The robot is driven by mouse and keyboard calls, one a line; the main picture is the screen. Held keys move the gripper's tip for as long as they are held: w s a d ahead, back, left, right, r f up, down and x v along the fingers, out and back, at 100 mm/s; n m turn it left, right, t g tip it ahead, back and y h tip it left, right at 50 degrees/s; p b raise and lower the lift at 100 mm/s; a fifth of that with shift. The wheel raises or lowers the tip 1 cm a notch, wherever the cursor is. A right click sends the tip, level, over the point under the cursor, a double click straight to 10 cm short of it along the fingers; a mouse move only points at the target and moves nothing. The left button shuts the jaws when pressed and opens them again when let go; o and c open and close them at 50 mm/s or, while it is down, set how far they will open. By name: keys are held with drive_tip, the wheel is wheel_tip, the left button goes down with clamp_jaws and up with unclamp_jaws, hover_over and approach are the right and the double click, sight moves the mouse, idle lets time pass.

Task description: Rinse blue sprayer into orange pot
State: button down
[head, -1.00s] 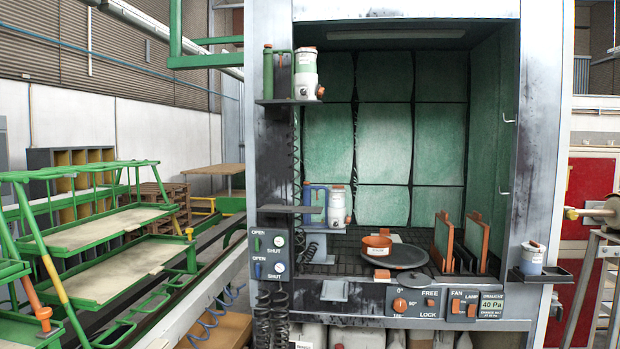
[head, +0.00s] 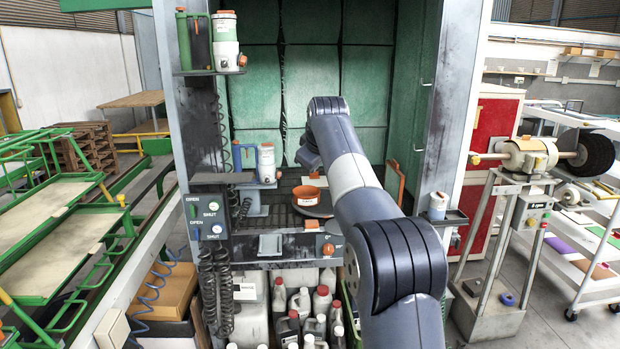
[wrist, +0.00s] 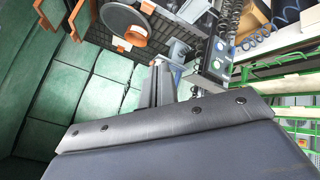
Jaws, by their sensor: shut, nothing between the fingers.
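The blue sprayer (head: 246,157) has a blue body and a white cup with an orange cap. It stands on the lower shelf at the booth's left post in the head view. The orange pot (head: 306,195), with a white label, sits on a dark round turntable (head: 318,209) inside the booth. The orange pot also shows near the top of the wrist view (wrist: 137,36). My gripper (wrist: 160,84) is shut and empty in the wrist view, apart from the pot. In the head view my arm reaches into the booth and hides part of the turntable.
A green sprayer (head: 197,40) stands on the upper shelf (head: 208,72). Orange-edged panels stand at the booth's right, partly behind my arm. A small labelled cup (head: 438,205) is on the right side ledge. Coiled hoses (head: 215,285) hang at the left post. Several bottles stand below.

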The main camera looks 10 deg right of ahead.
drive_tip(key=shift+n+t, duration=0.4)
drive_tip(key=shift+n, duration=0.1)
drive_tip(key=w+r, duration=0.1)
drive_tip(key=w+r+p, duration=0.1)
drive_tip(key=r, duration=0.2)
drive_tip(key=shift+w+a+r+p, duration=0.2)
drive_tip(key=shift+w+r+p, duration=0.1)
drive_tip(key=shift+w+p, duration=0.1)
drive_tip(key=shift+w, duration=0.1)
